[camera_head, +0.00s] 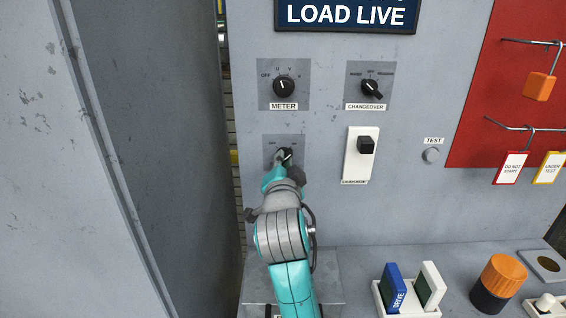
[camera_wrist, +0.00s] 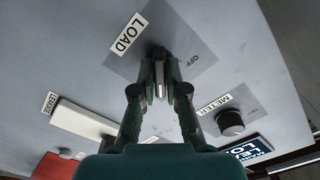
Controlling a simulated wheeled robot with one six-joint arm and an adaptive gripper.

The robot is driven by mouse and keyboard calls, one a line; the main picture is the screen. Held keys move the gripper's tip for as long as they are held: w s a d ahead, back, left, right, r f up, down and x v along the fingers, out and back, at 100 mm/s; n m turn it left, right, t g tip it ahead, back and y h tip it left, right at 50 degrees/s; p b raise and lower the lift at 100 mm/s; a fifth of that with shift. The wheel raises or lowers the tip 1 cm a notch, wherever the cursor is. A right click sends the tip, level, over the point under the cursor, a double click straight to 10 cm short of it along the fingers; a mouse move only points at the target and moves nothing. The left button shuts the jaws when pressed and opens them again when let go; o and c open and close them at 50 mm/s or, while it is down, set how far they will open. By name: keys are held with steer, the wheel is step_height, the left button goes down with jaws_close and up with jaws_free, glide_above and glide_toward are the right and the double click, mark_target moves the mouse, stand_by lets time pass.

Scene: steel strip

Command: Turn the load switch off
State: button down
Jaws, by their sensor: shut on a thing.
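The load switch is a dark knob (camera_wrist: 160,68) on a square grey plate (camera_wrist: 181,38), with a LOAD label (camera_wrist: 128,33) and the word OFF beside it in the wrist view. My gripper (camera_wrist: 160,88) has its two fingers closed around the knob from either side. In the head view my gripper (camera_head: 285,160) reaches up to the load plate (camera_head: 270,142) and hides most of the knob and its label. A dark sign (camera_head: 346,13) at the top reads LOAD LIVE.
The meter knob (camera_head: 284,87) is above, and the changeover knob (camera_head: 372,87) is above right. A white leakage unit with a black lever (camera_head: 366,145) stands close on the right. The test button (camera_head: 431,155) and red board (camera_head: 480,120) lie farther right. A shelf below holds blocks.

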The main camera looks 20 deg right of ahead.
steer(key=shift+n, duration=0.4)
steer(key=n, duration=1.6)
steer(key=shift+d+n, duration=0.15)
steer(key=shift+n, duration=0.55)
steer(key=c, duration=1.2)
jaws_free()
steer(key=shift+s, duration=0.15)
